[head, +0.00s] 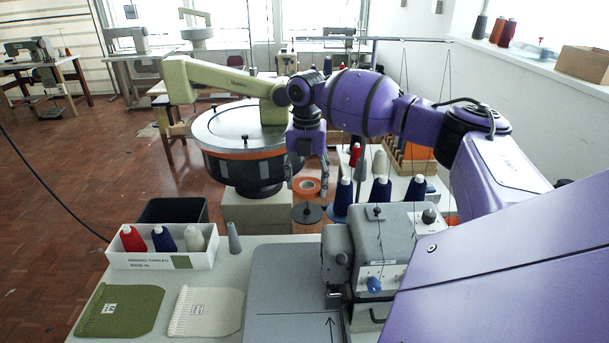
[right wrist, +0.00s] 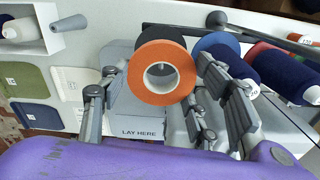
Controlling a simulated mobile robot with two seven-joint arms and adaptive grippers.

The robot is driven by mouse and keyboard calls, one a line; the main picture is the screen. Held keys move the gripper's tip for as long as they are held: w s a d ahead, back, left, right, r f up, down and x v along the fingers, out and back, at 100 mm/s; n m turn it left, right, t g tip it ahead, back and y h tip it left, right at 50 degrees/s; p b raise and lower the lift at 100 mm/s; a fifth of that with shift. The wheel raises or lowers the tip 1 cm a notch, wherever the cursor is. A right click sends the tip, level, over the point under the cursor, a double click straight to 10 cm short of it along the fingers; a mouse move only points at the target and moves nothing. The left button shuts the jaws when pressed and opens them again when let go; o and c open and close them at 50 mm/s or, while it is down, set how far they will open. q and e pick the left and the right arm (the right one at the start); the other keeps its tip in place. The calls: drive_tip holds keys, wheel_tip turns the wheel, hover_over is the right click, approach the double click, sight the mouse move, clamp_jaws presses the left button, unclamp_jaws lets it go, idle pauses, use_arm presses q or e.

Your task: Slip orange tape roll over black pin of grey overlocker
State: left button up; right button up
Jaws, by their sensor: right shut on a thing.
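The orange tape roll (head: 308,195) is between the fingers of my right gripper (head: 307,187), which is shut on it. In the right wrist view the roll (right wrist: 160,97) shows face-on, with a pale core and an open centre, between the fingertips (right wrist: 160,82). A dark disc (head: 308,214) at the grey overlocker's (head: 394,240) far left appears below the roll in the head view. In the right wrist view a dark disc (right wrist: 156,35) shows partly behind the roll. I cannot make out the black pin clearly. My left gripper is not in view.
Several blue thread cones (head: 381,190) stand right of the roll, close to my right gripper. A white thread box (head: 160,258), green fabric (head: 120,309) and cream fabric (head: 206,312) lie at left. A round machine (head: 240,135) stands behind my arm.

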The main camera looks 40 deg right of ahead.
drive_tip(key=shift+f+b, duration=0.4)
drive_tip(key=shift+f, duration=3.2)
drive_tip(key=o, duration=1.1)
wheel_tip(320, 180, up, 12)
drive_tip(key=shift+f, duration=0.1)
